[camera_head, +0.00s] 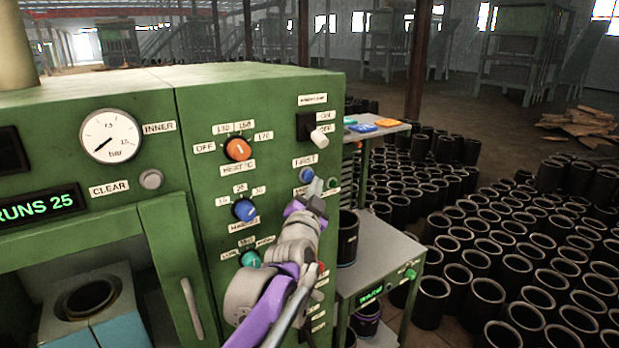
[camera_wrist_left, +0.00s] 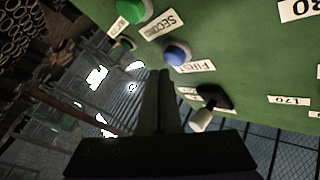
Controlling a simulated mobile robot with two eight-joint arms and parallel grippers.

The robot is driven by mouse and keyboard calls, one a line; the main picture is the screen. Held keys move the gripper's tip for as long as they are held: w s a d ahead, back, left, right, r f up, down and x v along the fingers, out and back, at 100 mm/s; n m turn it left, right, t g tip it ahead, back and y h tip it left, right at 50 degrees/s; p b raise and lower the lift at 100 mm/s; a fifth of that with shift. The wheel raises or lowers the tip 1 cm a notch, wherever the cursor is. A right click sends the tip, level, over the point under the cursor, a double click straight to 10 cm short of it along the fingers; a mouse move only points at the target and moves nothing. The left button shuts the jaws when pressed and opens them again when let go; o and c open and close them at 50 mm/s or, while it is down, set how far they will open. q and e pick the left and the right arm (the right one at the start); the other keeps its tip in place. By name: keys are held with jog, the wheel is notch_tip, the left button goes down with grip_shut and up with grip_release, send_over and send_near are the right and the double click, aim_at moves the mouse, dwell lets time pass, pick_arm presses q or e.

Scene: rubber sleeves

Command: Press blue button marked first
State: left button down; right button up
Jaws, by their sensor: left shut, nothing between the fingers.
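The blue button (camera_head: 305,175) sits on the green machine front under a white label reading FIRST (camera_head: 305,161). In the left wrist view the blue button (camera_wrist_left: 177,52) is just beyond and right of my fingertips, beside its FIRST label (camera_wrist_left: 195,68). My left gripper (camera_head: 316,187) is shut and empty, with its tips just right of and below the button. In the left wrist view the shut fingers (camera_wrist_left: 160,80) point toward the panel; I see no clear contact with the button. My right gripper is not in view.
A green button (camera_wrist_left: 133,10) and a SECOND label (camera_wrist_left: 160,24) are close by. An orange knob (camera_head: 237,149), a blue knob (camera_head: 244,210), a teal knob (camera_head: 249,259) and a white-tipped lever (camera_head: 319,137) surround the area. A grey side table (camera_head: 385,258) stands right.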

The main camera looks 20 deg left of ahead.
pick_arm(q)
jog(key=shift+a, duration=0.1)
dwell(0.4)
jog(key=shift+w+a, duration=0.25)
jog(key=shift+w, duration=0.1)
jog(key=shift+w+a+p, duration=0.15)
jog(key=shift+a+p, duration=0.15)
jog(key=shift+p, duration=0.1)
dwell(0.5)
jog(key=shift+d, duration=0.1)
jog(key=shift+s+d+b, duration=0.35)
jog(key=shift+s+d, duration=0.2)
